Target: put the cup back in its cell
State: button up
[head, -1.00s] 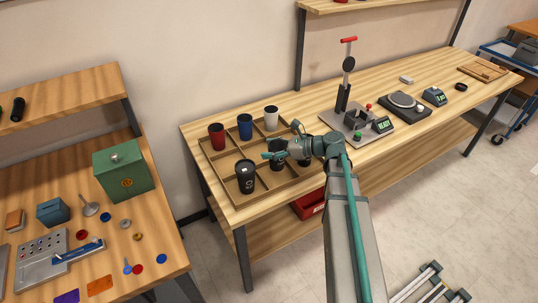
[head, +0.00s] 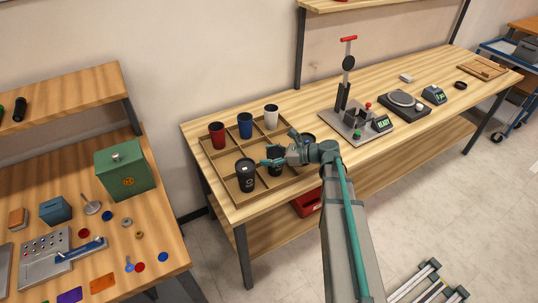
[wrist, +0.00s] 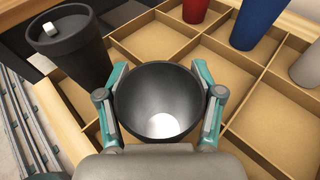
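A dark open cup (wrist: 160,105) sits between the fingers of my gripper (wrist: 161,72), which press against its sides in the wrist view. In the head view the cup (head: 275,168) is at the front of the wooden divided tray (head: 226,157), partly covered by my gripper (head: 281,149). The cup looks upright. Its base is hidden, so I cannot tell whether it touches the cell floor.
A black lidded cup (head: 246,178) stands left of the held cup. Red (head: 217,136), blue (head: 245,126) and white (head: 271,118) cups stand in the back row. Middle cells are empty.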

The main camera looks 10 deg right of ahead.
jog(key=o, duration=0.3)
jog(key=shift+r, duration=0.15)
jog(key=shift+b+v, duration=0.5)
jog(key=shift+v, duration=2.25)
